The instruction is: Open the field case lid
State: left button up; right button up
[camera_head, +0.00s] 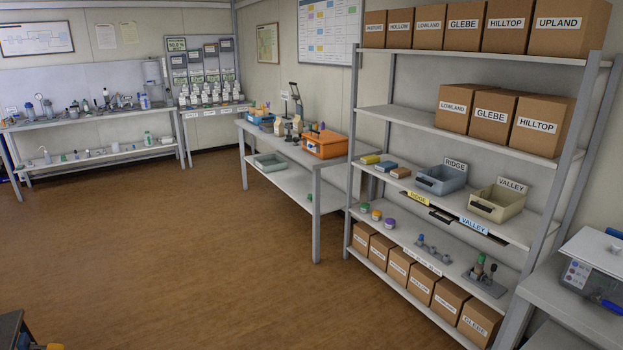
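An orange case (325,146), which looks like the field case, stands on the right part of the white bench against the back wall. It is small and far off in the head view. Its lid looks shut, with small dark and orange items on or just behind its top; I cannot tell which. Its latches are too small to make out. Neither of my grippers is in view.
The case's bench (256,129) also holds bottles, bags and a blue tray, with a green tray (271,160) on its lower shelf. A shelf rack (463,128) with labelled boxes stands right of it. The brown floor (180,250) before the bench is clear.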

aim_at(324, 138)
jog(key=i+j+u, duration=0.15)
jog(key=i+u, duration=0.35)
jog(key=i+l+u, duration=0.1)
jog(key=i+u, duration=0.35)
jog(key=i, duration=0.15)
jog(key=i+j+z, duration=0.1)
jog(key=i+z, duration=0.15)
jog(key=i, duration=0.25)
jog(key=i+j+z, duration=0.3)
jog(key=i, duration=0.2)
jog(key=i+j+z, duration=0.15)
jog(key=i+z, duration=0.2)
jog(key=i+j+z, duration=0.35)
jog(key=i+l, duration=0.05)
